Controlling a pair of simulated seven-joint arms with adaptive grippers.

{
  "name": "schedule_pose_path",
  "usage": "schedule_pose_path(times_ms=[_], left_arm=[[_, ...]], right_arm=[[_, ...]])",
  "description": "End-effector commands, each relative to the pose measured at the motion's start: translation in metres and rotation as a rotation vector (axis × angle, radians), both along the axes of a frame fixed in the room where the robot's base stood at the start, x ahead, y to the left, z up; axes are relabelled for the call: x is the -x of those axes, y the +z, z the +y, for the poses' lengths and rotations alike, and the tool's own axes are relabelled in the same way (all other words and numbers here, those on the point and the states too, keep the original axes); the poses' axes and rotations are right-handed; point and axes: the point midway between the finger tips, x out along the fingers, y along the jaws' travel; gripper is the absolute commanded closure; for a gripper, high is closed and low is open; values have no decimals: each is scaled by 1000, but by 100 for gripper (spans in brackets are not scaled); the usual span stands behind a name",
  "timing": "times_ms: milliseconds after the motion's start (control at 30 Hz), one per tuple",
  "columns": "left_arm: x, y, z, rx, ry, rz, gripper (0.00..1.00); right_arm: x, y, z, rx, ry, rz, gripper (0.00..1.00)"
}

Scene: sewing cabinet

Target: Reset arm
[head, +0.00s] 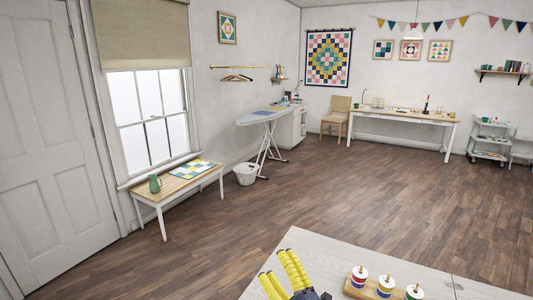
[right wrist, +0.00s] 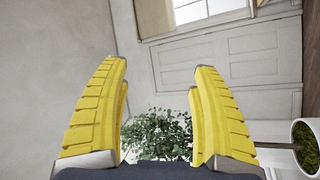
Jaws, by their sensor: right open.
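My right gripper (head: 276,266) shows at the bottom of the head view, its yellow ribbed fingers over the left end of a pale wood-topped surface (head: 335,250). In the right wrist view its two fingers (right wrist: 160,68) stand wide apart with nothing between them. A leafy plant (right wrist: 160,138) and a pale wall show behind the fingers. The rest of my right arm is mostly out of the picture. My left gripper is not in view.
A wooden holder (head: 350,293) with thread spools, including a red-banded one (head: 360,277), stands just right of my right gripper. A low bench (head: 148,195), an ironing board (head: 262,116) and a far table (head: 400,113) line the walls. The wooden floor (head: 350,190) between is clear.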

Motion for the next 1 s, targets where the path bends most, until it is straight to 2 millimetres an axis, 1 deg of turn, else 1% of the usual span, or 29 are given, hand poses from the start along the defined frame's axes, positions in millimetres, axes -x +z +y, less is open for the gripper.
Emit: schedule_pose_path(times_ms=[33, 167, 200, 267, 300, 367, 400, 467, 500, 600, 700, 900, 1000], left_arm=[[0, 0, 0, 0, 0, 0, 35], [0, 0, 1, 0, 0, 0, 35], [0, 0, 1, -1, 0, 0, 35], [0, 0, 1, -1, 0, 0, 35], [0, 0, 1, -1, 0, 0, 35], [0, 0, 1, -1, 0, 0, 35], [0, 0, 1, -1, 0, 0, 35], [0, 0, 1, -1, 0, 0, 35], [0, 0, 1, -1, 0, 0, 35], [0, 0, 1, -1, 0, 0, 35], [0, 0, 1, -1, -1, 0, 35], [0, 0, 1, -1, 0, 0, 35], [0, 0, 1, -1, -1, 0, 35]], right_arm=[[5, -11, -19, -35, -72, 56, 35], [19, -45, -74, -91, -266, 213, 35], [26, -57, -90, -104, -322, 266, 35], [40, -77, -116, -114, -407, 348, 35], [51, -91, -132, -118, -461, 405, 35], [70, -112, -156, -119, -539, 493, 35], [85, -127, -171, -114, -589, 552, 35], [109, -147, -193, -105, -658, 643, 35], [126, -159, -205, -96, -698, 699, 35], [162, -181, -228, -70, -773, 814, 35], [190, -195, -244, -46, -825, 898, 35], [236, -214, -266, -2, -893, 1026, 35], [257, -220, -275, 20, -921, 1081, 35]])
